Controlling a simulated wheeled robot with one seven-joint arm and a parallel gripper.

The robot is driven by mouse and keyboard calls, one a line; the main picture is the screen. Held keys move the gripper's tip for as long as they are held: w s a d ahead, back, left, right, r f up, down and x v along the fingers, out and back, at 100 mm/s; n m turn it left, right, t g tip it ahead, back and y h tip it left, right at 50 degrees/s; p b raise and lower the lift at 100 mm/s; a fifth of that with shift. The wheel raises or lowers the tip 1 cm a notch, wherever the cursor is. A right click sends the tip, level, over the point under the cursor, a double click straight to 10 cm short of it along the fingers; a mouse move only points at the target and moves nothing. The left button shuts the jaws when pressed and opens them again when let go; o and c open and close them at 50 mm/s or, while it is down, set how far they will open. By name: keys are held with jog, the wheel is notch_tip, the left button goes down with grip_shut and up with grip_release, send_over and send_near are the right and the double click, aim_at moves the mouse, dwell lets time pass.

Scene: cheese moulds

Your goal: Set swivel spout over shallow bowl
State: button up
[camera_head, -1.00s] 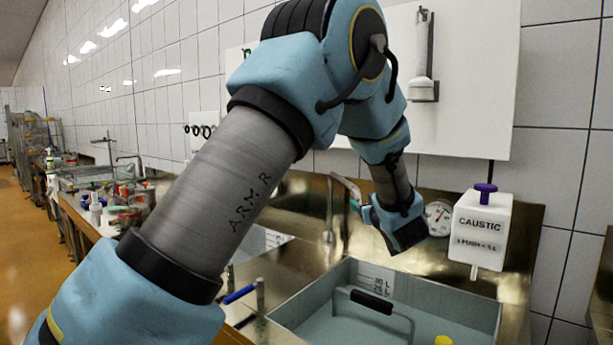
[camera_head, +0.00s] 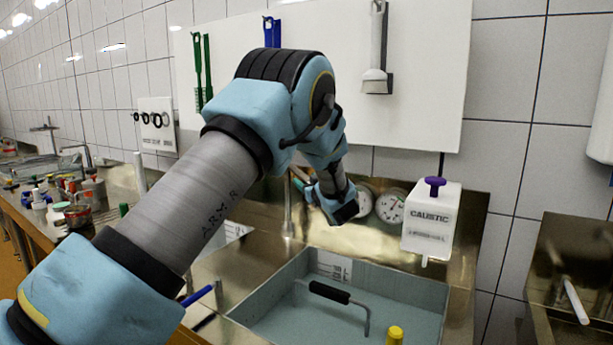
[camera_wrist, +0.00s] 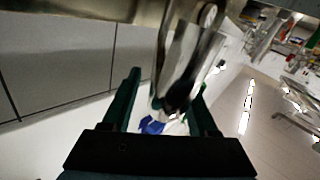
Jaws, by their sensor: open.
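A shiny metal spout (camera_wrist: 188,55) with a dark end lies between the fingers of my gripper (camera_wrist: 166,88) in the wrist view. The fingers are apart, and I cannot tell whether either touches it. In the head view, the upright tap pipe (camera_head: 289,212) stands behind the sink, and my wrist hides part of the spout. My gripper's fingers are not clear there. Another bowl (camera_head: 236,229) is partly hidden by my arm on the left. I cannot tell which is the shallow one.
A white caustic dispenser (camera_head: 430,228) with a purple knob hangs right of my wrist, beside round gauges (camera_head: 390,207). A blue lever (camera_head: 197,296) stands left.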

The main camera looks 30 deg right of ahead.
jog(key=shift+w, duration=0.2)
grip_shut()
dwell(0.4)
dwell(1.0)
